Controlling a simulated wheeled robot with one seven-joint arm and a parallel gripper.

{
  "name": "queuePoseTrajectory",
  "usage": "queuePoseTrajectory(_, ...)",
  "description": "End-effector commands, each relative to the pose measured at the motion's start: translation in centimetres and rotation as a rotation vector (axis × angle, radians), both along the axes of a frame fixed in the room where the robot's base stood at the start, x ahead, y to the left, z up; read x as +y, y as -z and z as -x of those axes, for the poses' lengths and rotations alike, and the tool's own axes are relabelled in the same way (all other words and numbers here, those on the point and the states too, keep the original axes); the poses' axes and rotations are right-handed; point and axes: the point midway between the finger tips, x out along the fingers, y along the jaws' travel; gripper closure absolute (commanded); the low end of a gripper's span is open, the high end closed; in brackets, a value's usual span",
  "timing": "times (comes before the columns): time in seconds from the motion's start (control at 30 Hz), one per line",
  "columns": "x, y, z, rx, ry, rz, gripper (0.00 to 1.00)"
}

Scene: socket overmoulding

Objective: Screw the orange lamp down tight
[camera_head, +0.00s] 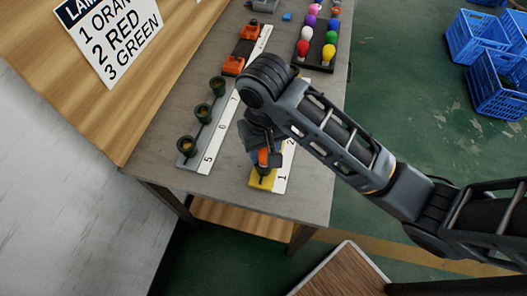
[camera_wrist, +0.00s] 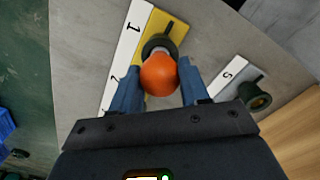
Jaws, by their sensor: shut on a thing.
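The orange lamp (camera_wrist: 159,75) is between the two blue fingers of my gripper (camera_wrist: 160,84) in the wrist view, and the gripper is shut on it. The lamp's lower end meets a dark round socket (camera_wrist: 160,44) on the yellow base (camera_wrist: 153,24), beside the number 1. I cannot tell how deep its thread sits. In the head view my gripper (camera_head: 262,148) points down over the near end of the yellow base (camera_head: 262,181). Only a sliver of the orange lamp (camera_head: 262,158) shows there. My arm hides the rest of the yellow base.
A grey base with several dark sockets (camera_head: 203,111) stands to the left, beside a strip numbered 5 to 7. Orange blocks (camera_head: 233,65) lie farther back. A black rack of coloured lamps (camera_head: 316,45) is at the back right. A sign (camera_head: 110,30) lists orange, red, green. Blue crates (camera_head: 497,83) stand on the floor.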

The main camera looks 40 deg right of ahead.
Motion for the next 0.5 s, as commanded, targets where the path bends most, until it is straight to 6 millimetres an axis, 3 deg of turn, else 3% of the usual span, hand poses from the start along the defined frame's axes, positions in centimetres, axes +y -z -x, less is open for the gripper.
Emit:
queuePoseTrajectory(0.27,0.0,0.01,0.0,0.0,0.012,-0.001,0.78)
queuePoseTrajectory(0.5,0.19,0.07,0.0,0.001,0.297,-0.006,0.78)
